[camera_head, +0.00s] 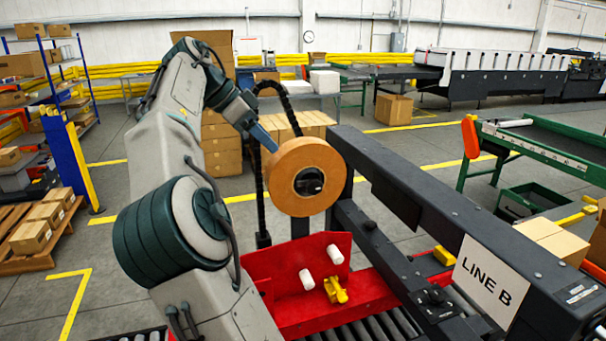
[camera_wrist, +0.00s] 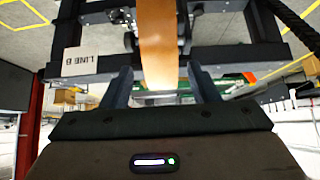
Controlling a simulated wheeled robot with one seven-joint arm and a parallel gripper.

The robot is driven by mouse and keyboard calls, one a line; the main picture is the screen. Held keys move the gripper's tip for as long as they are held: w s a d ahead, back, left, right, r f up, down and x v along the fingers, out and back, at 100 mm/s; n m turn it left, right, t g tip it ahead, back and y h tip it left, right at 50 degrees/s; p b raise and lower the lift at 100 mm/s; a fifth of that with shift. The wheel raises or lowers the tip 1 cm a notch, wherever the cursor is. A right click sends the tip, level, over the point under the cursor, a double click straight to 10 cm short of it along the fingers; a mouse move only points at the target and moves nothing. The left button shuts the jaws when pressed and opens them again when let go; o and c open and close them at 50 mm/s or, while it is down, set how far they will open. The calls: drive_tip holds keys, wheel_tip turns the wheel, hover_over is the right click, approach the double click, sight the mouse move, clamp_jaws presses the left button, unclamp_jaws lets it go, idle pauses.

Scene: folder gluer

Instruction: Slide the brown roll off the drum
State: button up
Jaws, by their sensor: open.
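The brown roll (camera_head: 285,195) sits upright on the dark drum (camera_head: 309,182), whose round end shows in the roll's centre in the head view. My gripper (camera_head: 268,140) is at the roll's upper left edge, with one blue finger visible there. In the wrist view the roll (camera_wrist: 157,35) appears edge-on as a brown band, and its near edge lies between the two spread fingers of my gripper (camera_wrist: 159,70). Gaps show on both sides, so the fingers do not appear to touch it. The far finger is hidden in the head view.
A red tray (camera_head: 310,318) below the roll holds two white cylinders (camera_head: 320,266) and a yellow part (camera_head: 335,290). A dark machine beam with a LINE B sign (camera_head: 491,280) runs at the right. A black cable chain (camera_head: 259,190) hangs behind the roll.

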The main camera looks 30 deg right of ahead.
sight(280, 152)
drive_tip(key=shift+x, duration=3.3)
drive_tip(key=shift+f, duration=0.15)
drive_tip(key=shift+d+f+b, duration=0.5)
drive_tip(key=shift+b, duration=0.15)
drive_tip(key=shift+s, duration=0.1)
clamp_jaws()
